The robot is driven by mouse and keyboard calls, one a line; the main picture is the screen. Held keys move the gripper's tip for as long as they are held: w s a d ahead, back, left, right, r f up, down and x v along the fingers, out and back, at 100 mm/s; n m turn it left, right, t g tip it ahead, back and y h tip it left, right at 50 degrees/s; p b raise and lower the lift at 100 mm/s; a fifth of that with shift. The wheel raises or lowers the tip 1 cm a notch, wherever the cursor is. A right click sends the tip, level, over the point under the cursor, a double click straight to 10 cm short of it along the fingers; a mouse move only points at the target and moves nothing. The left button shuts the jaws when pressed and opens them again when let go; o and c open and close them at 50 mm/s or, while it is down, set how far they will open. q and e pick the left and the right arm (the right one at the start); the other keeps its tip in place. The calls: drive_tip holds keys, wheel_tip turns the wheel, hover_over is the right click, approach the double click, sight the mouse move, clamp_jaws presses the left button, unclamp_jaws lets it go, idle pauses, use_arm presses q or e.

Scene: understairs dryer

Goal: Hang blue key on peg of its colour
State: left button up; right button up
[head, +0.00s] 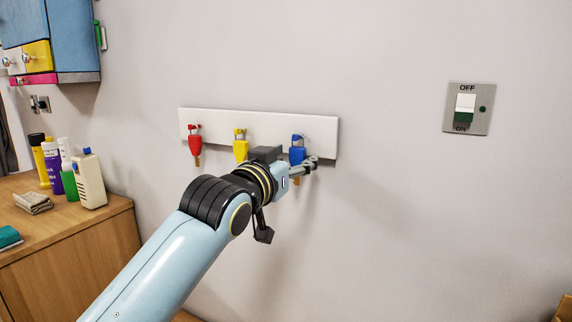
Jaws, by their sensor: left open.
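A white key rack (220,121) is fixed to the wall, with a red, a yellow and a blue peg in a row. The blue key (297,156) is at the right end, upright just under the blue peg (297,138), and appears to hang from it like the others. My left gripper (309,164) is right at the blue key, its fingers open beside it; whether they touch it I cannot tell. My wrist hides part of the rack's lower edge. My right gripper is out of view.
A red key (195,146) and a yellow key (240,150) hang at their pegs to the left. A wall switch (467,108) is at right. The wall between is bare.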

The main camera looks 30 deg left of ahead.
use_arm(q)
drive_tip(key=s, duration=1.2)
wheel_tip(320, 180, down, 26)
drive_tip(key=g, duration=0.5)
drive_tip(key=s+a+f+g, duration=0.1)
drive_tip(key=s+f+g, duration=0.1)
drive_tip(key=s+f, duration=0.6)
drive_tip(key=s+a+f+g+b, duration=0.1)
drive_tip(key=s+f+g, duration=0.2)
drive_tip(key=s+f, duration=0.5)
drive_tip(key=s+a+f+g, duration=0.1)
drive_tip(key=s+f+g, duration=0.2)
drive_tip(key=s+f, duration=0.5)
wheel_tip(320, 180, down, 7)
drive_tip(key=shift+f+m, duration=0.2)
drive_tip(key=shift+m, duration=0.1)
drive_tip(key=s+f+g, duration=0.2)
drive_tip(key=s+f, duration=0.1)
drive_tip(key=s, duration=0.6)
drive_tip(key=s+f+g, duration=0.2)
drive_tip(key=s+f, duration=0.2)
drive_tip(key=s, duration=0.5)
drive_tip(key=shift+s+a+m, duration=0.25)
drive_tip(key=shift+s+m, duration=0.05)
drive_tip(key=shift+s, duration=0.05)
